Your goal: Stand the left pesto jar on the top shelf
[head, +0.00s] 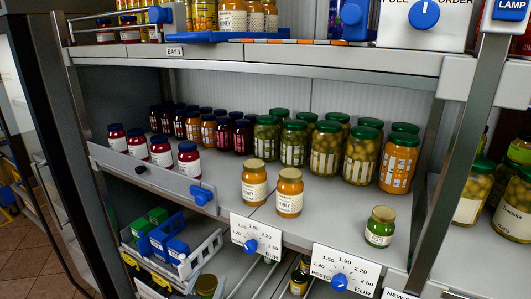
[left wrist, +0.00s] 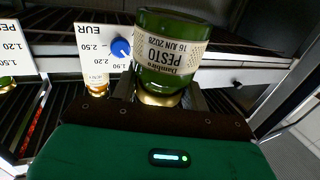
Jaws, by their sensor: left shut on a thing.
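In the left wrist view my left gripper (left wrist: 165,105) is shut on a green pesto jar (left wrist: 165,55) near its gold lid. The picture is upside down there, with the label text inverted. A small green jar (head: 380,226) stands upright on the middle shelf (head: 330,222). The upper shelf (head: 250,57) is marked BAY 1. My right gripper is not in view.
Two honey-coloured jars (head: 289,192) stand near the middle shelf's front, with rows of jars behind. Price cards (head: 345,272) with blue knobs hang on its front edge. A grey rail (head: 150,178) fences its left front. Bare shelf lies between the honey jars and small green jar.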

